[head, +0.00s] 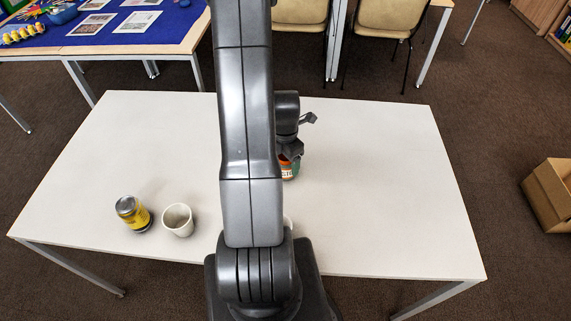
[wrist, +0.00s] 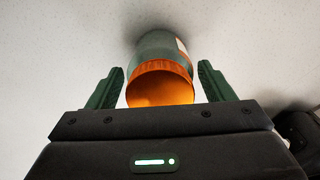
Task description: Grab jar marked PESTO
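A jar (head: 289,170) with orange and green on it stands on the white table, partly hidden by my arm and gripper in the head view. A bit of lettering shows on it, too small and covered to read in full. In the wrist view the jar (wrist: 158,50) has an orange lid, a greenish body and a white label edge at the right. My gripper (wrist: 161,70) is open, with one finger on each side of the jar and small gaps showing. In the head view my gripper (head: 291,150) is right over the jar.
A yellow can-like jar (head: 132,216) with a grey top and a white cup (head: 178,220) stand at the front left of the table (head: 380,180). A pale object (head: 288,222) is mostly hidden behind my arm. The right half is clear. A cardboard box (head: 548,195) lies on the floor.

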